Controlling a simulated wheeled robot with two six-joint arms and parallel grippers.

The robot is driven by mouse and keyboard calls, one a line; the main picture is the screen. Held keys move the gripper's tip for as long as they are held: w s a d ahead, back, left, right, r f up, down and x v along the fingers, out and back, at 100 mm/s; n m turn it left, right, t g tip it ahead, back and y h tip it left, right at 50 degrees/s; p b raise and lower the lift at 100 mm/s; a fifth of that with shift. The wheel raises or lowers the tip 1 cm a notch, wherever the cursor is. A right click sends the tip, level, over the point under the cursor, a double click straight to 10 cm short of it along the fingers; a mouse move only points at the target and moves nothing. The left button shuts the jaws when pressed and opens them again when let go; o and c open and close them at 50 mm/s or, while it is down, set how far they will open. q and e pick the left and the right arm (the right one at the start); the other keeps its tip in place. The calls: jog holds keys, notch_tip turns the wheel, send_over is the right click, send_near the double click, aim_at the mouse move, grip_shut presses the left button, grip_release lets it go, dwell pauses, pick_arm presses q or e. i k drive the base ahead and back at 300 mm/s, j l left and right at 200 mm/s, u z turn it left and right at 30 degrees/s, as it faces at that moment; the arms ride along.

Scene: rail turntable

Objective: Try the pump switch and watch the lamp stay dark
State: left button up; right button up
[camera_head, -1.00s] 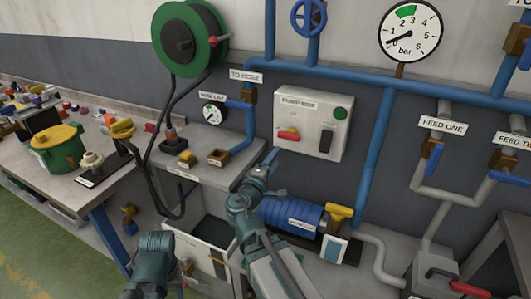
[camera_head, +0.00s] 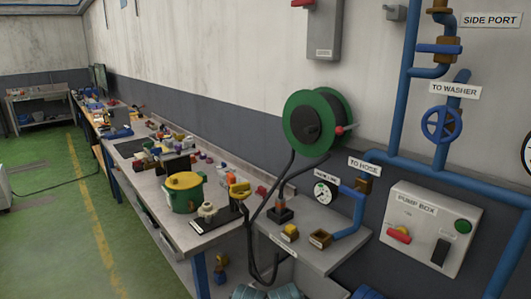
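The pump box (camera_head: 425,212), a pale grey labelled box, is on the wall at the lower right. It carries a red switch handle (camera_head: 400,235) at left, a black rocker-like part (camera_head: 440,252) and a round green lamp (camera_head: 463,226) at upper right. The lamp looks dull green, with no glow visible. Only teal pieces of my arms show at the bottom edge, below and left of the box. Neither gripper's fingers are in view.
A green hose reel (camera_head: 317,122) hangs on the wall above a small shelf (camera_head: 318,262). A cluttered workbench (camera_head: 180,238) runs away to the left. Blue pipes (camera_head: 400,95) and a blue valve wheel (camera_head: 440,124) are above the box. Green floor at left is clear.

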aim_at(441, 249)
jog(key=z, duration=1.35)
